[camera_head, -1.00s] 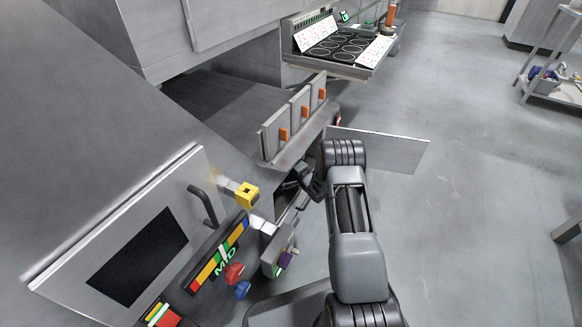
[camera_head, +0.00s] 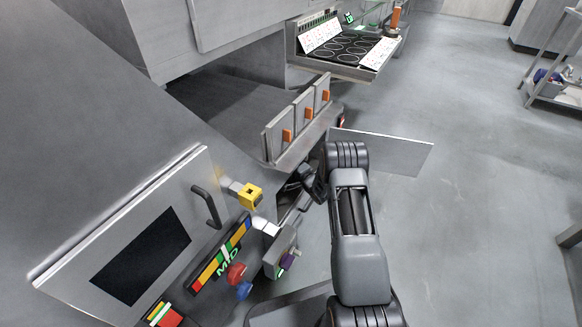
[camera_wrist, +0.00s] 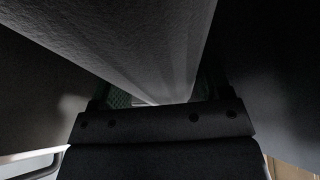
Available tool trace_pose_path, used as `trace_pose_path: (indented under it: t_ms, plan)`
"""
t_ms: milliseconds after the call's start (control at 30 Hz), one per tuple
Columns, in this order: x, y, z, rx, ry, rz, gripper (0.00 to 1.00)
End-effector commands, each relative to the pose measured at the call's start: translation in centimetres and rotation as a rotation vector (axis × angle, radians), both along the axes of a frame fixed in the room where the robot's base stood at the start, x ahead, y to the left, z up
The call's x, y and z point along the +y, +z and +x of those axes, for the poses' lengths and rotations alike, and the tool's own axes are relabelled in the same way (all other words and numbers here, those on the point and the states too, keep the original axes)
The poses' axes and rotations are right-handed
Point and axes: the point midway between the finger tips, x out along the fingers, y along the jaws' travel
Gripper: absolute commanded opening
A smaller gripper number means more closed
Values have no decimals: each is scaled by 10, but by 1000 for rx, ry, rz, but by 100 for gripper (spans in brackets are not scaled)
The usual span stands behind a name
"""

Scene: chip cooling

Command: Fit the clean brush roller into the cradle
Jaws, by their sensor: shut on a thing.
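My gripper (camera_head: 309,182) reaches into the dark gap below the machine's shelf in the head view, and my arm partly blocks the sight of its jaws. In the wrist view, a long pale grey, rough-surfaced body (camera_wrist: 125,45) runs from the upper left to the middle, right in front of my gripper. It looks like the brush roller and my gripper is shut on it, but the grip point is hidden. Its far end is in shadow. I cannot make out the cradle in either view.
A panel with a black window (camera_head: 140,258), a yellow block (camera_head: 249,195) and red and blue knobs (camera_head: 237,273) stands left of my arm. Orange-latched plates (camera_head: 298,120) stand above the gripper. A flat panel (camera_head: 385,150) juts out at right. Open floor lies right.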

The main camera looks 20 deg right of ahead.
Motion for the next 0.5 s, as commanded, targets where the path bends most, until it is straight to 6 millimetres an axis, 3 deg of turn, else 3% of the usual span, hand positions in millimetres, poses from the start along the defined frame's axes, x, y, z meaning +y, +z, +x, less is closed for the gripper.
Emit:
trace_pose_path:
  t_ms: [500]
  plan:
    - [0,-8,0,-2,0,1,37]
